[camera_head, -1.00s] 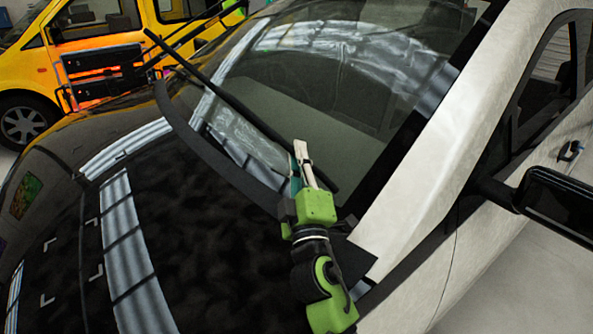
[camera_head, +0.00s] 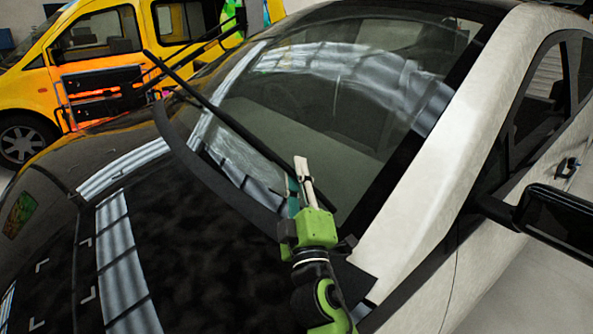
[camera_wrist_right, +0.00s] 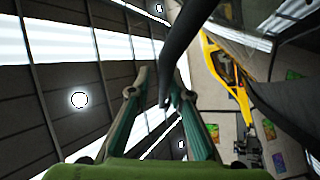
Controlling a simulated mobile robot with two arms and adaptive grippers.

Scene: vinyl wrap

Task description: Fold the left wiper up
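A long dark wiper (camera_head: 222,112) runs diagonally along the lower part of the windshield (camera_head: 330,110) in the head view, from upper left to lower right. Its lower right stretch passes by the fingers of my right gripper (camera_head: 302,182), which is over the hood's rear edge. In the right wrist view, a dark curved bar (camera_wrist_right: 178,55), seemingly the wiper, comes down from the top and ends between the fingers of the right gripper (camera_wrist_right: 158,90). The fingers stand apart; I see no clear grip on the bar. My left gripper is not in view.
The black glossy hood (camera_head: 200,250) fills the lower left. The white pillar (camera_head: 440,170) and side mirror (camera_head: 550,215) are on the right. A yellow van (camera_head: 95,40) stands behind at upper left, with dark thin bars (camera_head: 195,55) in front of it.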

